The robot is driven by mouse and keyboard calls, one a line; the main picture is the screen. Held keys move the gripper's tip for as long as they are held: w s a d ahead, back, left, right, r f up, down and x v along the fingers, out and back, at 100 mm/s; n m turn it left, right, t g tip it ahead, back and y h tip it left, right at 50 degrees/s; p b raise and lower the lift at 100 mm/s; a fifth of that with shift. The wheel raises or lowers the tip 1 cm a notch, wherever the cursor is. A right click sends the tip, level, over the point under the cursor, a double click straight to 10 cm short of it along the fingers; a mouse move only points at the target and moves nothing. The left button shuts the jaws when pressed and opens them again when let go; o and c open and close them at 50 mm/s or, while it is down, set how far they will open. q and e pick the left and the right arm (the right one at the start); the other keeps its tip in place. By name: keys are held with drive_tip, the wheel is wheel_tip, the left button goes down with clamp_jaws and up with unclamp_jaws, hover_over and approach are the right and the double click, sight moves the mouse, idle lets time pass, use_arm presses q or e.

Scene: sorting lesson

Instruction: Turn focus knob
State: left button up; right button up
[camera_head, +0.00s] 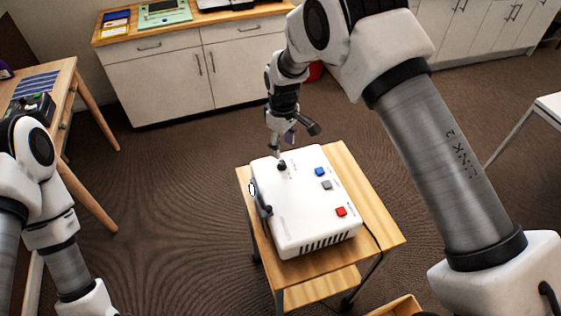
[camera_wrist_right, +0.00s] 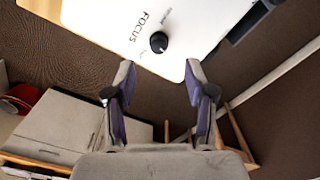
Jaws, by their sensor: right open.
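The white projector-like device (camera_head: 300,225) sits on a small wooden table. Its black focus knob (camera_head: 282,166) is on the top near the far left corner. In the right wrist view the round knob (camera_wrist_right: 158,42) has a white pointer mark and stands beside the printed word FOCUS. My right gripper (camera_head: 283,143) is at the device's far edge, just beyond the knob. In the right wrist view its two purple-padded fingers (camera_wrist_right: 160,68) are spread and empty, with the knob ahead of the gap and apart from them. My left gripper is out of view; only arm links show.
Blue (camera_head: 320,171), grey (camera_head: 327,185) and red (camera_head: 341,211) buttons are on the device top. A cable runs down its right side. The small wooden table (camera_head: 375,225) has bare top at right. A desk (camera_head: 62,82) stands at left, cabinets (camera_head: 160,85) behind.

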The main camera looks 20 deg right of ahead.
sight(282, 162)
drive_tip(key=f, duration=0.2)
drive_tip(key=f+p, duration=0.1)
drive_tip(key=f, duration=0.1)
drive_tip(key=f+p, duration=0.1)
drive_tip(key=f, duration=0.1)
drive_tip(key=shift+w, duration=0.3)
drive_tip(key=shift+s+f, duration=0.15)
drive_tip(key=shift+f, duration=0.65)
clamp_jaws()
